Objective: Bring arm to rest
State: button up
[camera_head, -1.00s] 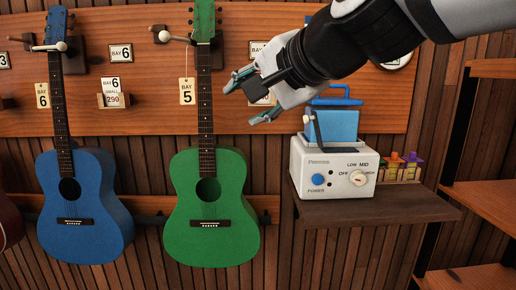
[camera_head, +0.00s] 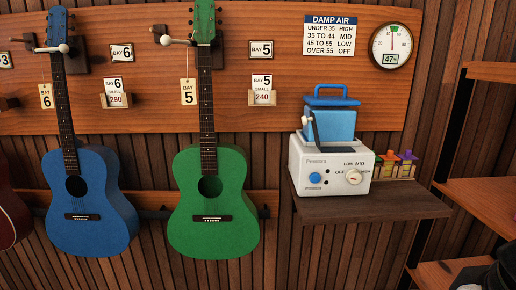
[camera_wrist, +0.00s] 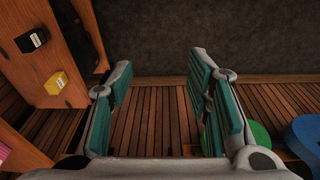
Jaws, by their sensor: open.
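My gripper (camera_wrist: 160,100) shows in the wrist view with its two teal-padded fingers wide apart and nothing between them. It points down toward a plank surface and a dark grey area. In the head view the gripper itself is not visible; a dark part, probably of my arm, shows at the bottom right corner. A green ukulele (camera_head: 213,220) and a blue ukulele (camera_head: 88,215) hang on the wall in the head view. A green curved body (camera_wrist: 262,140) and a blue one (camera_wrist: 305,135) show at the right of the wrist view.
A white humidifier-like machine (camera_head: 325,172) with a blue tank stands on a wall shelf (camera_head: 400,207). Small bottles (camera_head: 398,165) stand beside it. A round gauge (camera_head: 391,46) and a DAMP AIR sign (camera_head: 332,36) hang above. Wooden shelves (camera_head: 485,205) stand at the right.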

notch_tip(320, 180, up, 16)
jog(key=t+p, duration=0.2)
jog(key=p, duration=1.1)
jog(key=shift+s+a+t, duration=0.2)
jog(key=shift+s+t, duration=0.05)
jog(key=shift+t, duration=0.05)
